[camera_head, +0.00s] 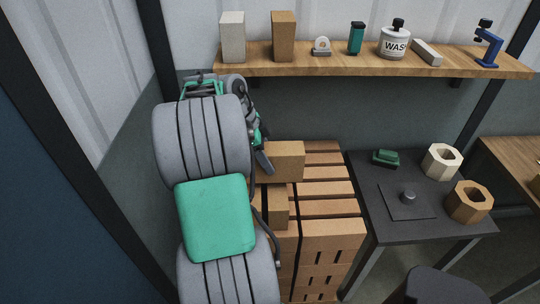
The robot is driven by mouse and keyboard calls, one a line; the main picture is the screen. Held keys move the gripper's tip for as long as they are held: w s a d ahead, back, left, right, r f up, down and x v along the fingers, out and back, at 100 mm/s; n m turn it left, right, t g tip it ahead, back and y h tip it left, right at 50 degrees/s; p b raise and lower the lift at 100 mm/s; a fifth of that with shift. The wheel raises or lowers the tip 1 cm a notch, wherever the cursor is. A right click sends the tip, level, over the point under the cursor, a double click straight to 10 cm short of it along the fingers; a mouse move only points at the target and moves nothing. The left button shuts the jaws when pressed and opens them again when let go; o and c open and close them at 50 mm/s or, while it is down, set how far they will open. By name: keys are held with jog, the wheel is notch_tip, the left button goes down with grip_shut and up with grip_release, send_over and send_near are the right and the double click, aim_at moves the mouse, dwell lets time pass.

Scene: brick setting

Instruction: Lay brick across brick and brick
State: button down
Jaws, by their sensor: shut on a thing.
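A tan brick (287,160) is at the end of my arm, above the left part of the brick stack (325,207). My gripper (265,161) is shut on its left end. Another tan brick (278,208) sits on the stack's near left part, below and a little in front of the held brick. I cannot tell whether the held brick touches anything beneath it. My arm covers the left side of the stack, so any further separate brick there is hidden.
A dark table (365,185) right of the stack carries a green object (385,158), a cream hexagonal ring (442,161), a tan one (470,202) and a plate with a knob (408,199). A wooden shelf (370,67) with several items hangs behind. A dark stool (443,286) stands front right.

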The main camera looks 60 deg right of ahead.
jog(key=f, duration=0.2)
jog(key=f+p, duration=0.1)
jog(key=shift+w+d, duration=0.25)
jog(key=shift+d, duration=0.1)
jog(key=shift+a+f, duration=0.1)
jog(key=shift+f, duration=0.3)
jog(key=c, duration=0.8)
grip_release()
jog(key=shift+s+f, duration=0.1)
jog(key=shift+f, duration=0.05)
jog(key=o, duration=0.4)
jog(key=shift+c, duration=0.2)
